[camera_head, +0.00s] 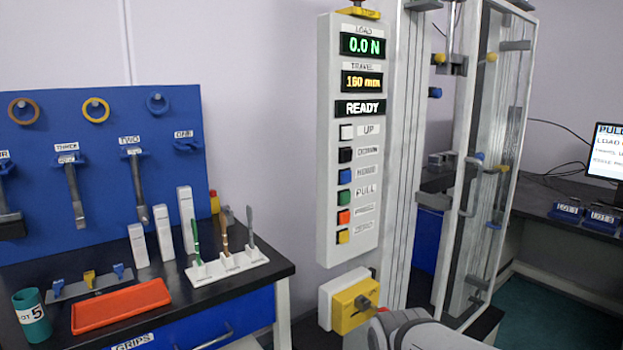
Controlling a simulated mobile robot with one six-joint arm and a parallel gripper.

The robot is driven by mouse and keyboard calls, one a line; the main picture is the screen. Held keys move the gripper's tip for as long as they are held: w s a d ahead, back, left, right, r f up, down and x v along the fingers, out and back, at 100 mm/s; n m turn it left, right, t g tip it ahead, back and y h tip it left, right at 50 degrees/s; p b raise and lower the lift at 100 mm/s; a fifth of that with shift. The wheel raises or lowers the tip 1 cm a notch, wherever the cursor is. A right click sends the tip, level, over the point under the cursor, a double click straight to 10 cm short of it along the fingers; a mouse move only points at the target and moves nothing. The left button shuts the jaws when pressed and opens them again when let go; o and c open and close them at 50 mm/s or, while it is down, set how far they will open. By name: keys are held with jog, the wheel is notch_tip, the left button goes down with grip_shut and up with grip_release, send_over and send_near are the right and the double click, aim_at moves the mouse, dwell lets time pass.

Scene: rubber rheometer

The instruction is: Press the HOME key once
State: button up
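The HOME key (345,176) is a small blue square button on the tall white control panel (325,120). It is third down in a column of coloured keys, between the black DOWN key (345,155) and the green PULL key (344,198). Its label is blurred but reads like HOME. The displays (362,77) above show LOAD 0.0 N, TRAVEL 160 mm and READY. Nothing touches or covers the key. A grey rounded link of my arm shows at the bottom edge, below and right of the panel. I cannot make out my gripper or its fingers.
The machine's framed clear door (485,180) stands to the right. A bench (250,285) with tools and an orange tray (121,306) is at left. Space before the keys is clear.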

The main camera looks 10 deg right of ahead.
grip_shut()
dwell(1.1)
